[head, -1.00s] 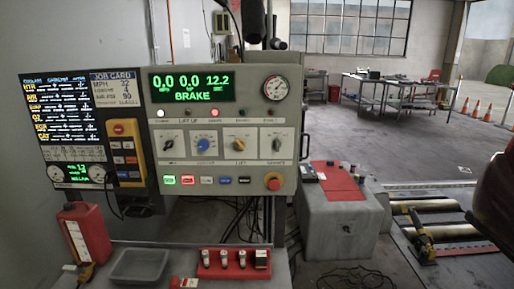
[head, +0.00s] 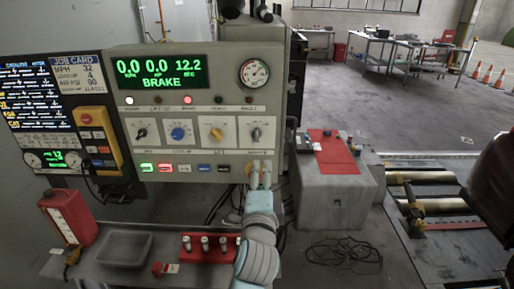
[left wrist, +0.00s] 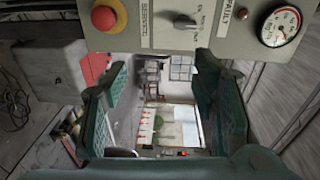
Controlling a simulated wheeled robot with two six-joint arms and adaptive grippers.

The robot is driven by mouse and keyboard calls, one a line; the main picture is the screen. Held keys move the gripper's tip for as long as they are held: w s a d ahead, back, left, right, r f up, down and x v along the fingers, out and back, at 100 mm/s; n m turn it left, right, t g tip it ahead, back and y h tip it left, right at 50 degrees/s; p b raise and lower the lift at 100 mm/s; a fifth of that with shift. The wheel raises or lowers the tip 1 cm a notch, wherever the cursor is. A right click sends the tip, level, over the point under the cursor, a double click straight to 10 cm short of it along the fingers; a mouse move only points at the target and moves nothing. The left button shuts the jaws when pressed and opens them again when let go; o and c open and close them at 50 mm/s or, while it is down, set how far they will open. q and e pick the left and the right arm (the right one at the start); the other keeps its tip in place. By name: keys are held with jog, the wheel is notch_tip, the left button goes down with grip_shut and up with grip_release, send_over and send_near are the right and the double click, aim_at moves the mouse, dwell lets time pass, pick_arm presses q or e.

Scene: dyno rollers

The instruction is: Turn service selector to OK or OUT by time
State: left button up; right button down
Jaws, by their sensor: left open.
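The service selector (head: 256,134) is the rightmost of the knobs on the grey console's front. Its dark pointer looks about upright in the head view. In the left wrist view the selector (left wrist: 184,22) is at the top, beside a label reading SERVICE; the position marks are too small to read surely. My left gripper (head: 261,175) is in front of the console's lower right, below the selector and apart from it. In the left wrist view the gripper's green fingers (left wrist: 160,98) are spread with nothing between them. It hides much of the red stop button. My right gripper is not in view.
The console display (head: 160,74) reads 0.0, 0.0, 12.2 and BRAKE. A red stop button (left wrist: 105,17) is beside the selector, and a dial gauge (head: 255,73) is above. A shelf below holds a red bottle (head: 70,217), grey tray (head: 124,248) and red rack (head: 188,242).

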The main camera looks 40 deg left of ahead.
aim_at(257, 137)
pick_arm(q)
jog(key=shift+y, duration=0.5)
jog(key=w+a+r, duration=0.1)
jog(key=w+a, duration=0.2)
jog(key=w+a+r, duration=0.1)
jog(key=w+a, duration=0.2)
jog(key=w, duration=0.1)
jog(key=w+a+r, duration=0.1)
jog(key=w+a, duration=0.2)
jog(key=shift+w+a, duration=0.25)
jog(key=shift+a, duration=0.1)
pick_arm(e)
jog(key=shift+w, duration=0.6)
pick_arm(q)
jog(key=shift+r, duration=0.1)
jog(key=shift+s, duration=0.1)
jog(key=shift+c, duration=0.8)
jog(key=c, duration=1)
